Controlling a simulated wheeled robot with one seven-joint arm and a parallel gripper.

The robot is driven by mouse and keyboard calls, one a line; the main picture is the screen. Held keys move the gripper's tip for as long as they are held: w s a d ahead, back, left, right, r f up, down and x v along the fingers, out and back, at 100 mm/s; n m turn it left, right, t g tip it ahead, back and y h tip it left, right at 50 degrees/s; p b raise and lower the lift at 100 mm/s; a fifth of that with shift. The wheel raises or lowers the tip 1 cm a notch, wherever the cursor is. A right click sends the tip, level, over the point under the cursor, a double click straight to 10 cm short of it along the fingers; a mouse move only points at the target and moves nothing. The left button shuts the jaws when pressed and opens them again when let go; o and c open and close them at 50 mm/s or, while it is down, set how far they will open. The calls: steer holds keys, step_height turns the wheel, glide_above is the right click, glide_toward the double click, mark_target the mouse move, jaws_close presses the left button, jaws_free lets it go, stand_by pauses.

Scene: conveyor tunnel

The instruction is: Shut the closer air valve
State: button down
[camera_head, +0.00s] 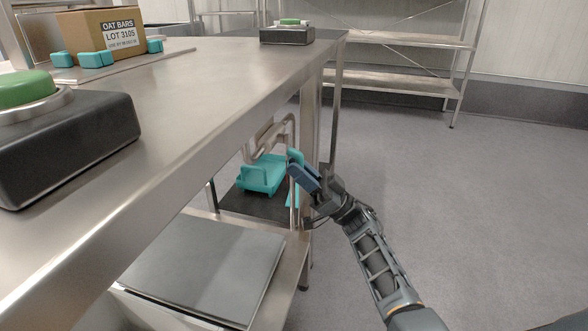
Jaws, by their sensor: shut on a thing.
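Under the steel table's near side, a teal part (263,176) sits by a bent metal pipe frame (291,135). A narrower teal piece (295,157) shows right beside my gripper (297,168), partly hidden behind its fingers. My gripper reaches in from the right, below the table edge, and is shut on this narrower teal piece, which looks like a valve handle. I cannot make out the valve body or tell clearly how the handle is turned. Where the fingers meet the piece is mostly hidden.
The steel table (190,90) overhangs the work spot; its leg stands close to my gripper. A lower shelf bears a dark flat plate (203,262). On top are green-button boxes (60,140) (287,34) and an oat bars carton (100,36). Floor at right is clear.

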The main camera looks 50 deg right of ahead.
stand_by(0.4)
steer(key=c, duration=1.1)
jaws_free()
steer(key=shift+o, duration=0.2)
steer(key=v, duration=0.7)
steer(key=shift+s+d+f, duration=0.15)
steer(key=shift+s+f, duration=0.05)
steer(key=shift+f, duration=0.1)
